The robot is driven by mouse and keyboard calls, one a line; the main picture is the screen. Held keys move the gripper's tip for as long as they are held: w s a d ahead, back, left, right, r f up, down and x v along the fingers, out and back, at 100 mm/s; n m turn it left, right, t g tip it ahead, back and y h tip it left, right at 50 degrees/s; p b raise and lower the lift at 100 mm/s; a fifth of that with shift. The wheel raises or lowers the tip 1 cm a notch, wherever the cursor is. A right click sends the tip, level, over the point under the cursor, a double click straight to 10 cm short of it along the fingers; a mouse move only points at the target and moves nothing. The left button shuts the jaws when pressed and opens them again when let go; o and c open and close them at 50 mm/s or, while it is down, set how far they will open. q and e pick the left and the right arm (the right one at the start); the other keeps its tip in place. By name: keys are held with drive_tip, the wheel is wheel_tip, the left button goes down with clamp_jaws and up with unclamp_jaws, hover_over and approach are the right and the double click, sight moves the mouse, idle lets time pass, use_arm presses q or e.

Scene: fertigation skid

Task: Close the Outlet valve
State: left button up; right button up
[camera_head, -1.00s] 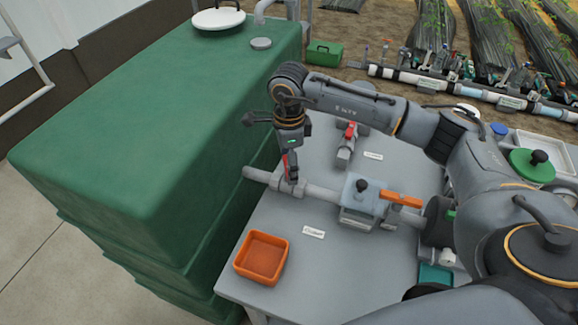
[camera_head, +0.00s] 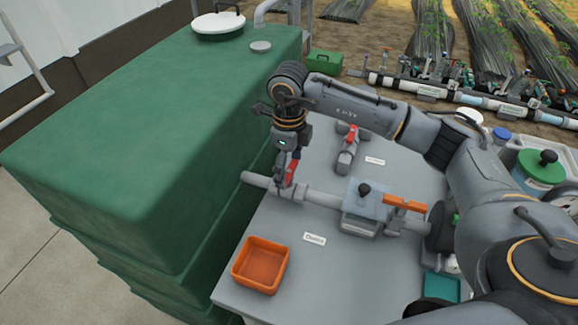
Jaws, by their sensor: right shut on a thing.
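A valve (camera_head: 286,193) with a red lever handle (camera_head: 292,172) sits on the grey pipe at the left end of the skid table, beside the green tank. A small white label (camera_head: 314,239) lies on the table near it, its text too small to read surely. My right gripper (camera_head: 287,180) points down from above and is shut on this red handle, partly hiding it. A second red-handled valve (camera_head: 349,147) stands further back, clear of the gripper, with its own label (camera_head: 375,161). My left gripper is not in view.
The large green tank (camera_head: 150,150) fills the left side. An orange tray (camera_head: 260,264) sits at the table's front left corner. A grey filter or pump unit (camera_head: 366,207) with an orange lever (camera_head: 405,203) is on the pipe to the right.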

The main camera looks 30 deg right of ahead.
sight(289, 172)
drive_tip(key=shift+w+r, duration=0.1)
drive_tip(key=shift+r, duration=0.05)
drive_tip(key=o, duration=1)
wheel_tip(289, 172, up, 12)
drive_tip(key=shift+f, duration=0.1)
idle(0.5)
